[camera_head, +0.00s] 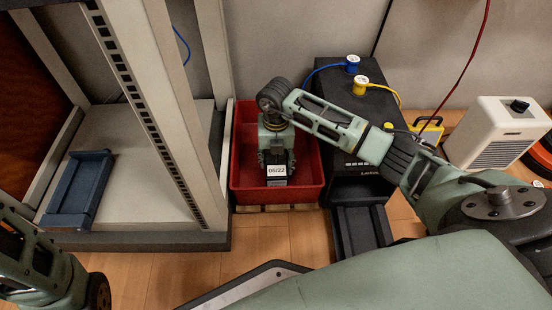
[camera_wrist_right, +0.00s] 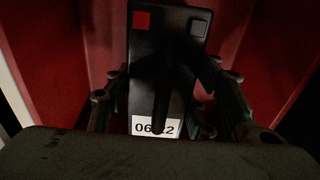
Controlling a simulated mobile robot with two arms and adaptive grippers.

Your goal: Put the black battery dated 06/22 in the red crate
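The black battery (camera_wrist_right: 143,65) has a white label reading 06/22 and a red square terminal in the right wrist view. In the head view its label shows within the red crate's outline (camera_head: 248,191). My right gripper (camera_head: 276,164) reaches down over the crate, with its fingers on both sides of the battery. The right wrist view shows the fingers (camera_wrist_right: 160,108) close along the battery's sides, with red crate walls around it. The battery's underside is hidden, so I cannot tell whether it rests on the crate floor. My left arm is at the lower left; its gripper is out of view.
A black cabinet (camera_head: 335,100) with blue and yellow plugs on top stands right of the crate, its lower drawer (camera_head: 362,232) pulled out. A white heater (camera_head: 497,133) stands farther right. A rack post (camera_head: 150,75) rises left of the crate. A blue-grey tray (camera_head: 77,190) lies inside the rack.

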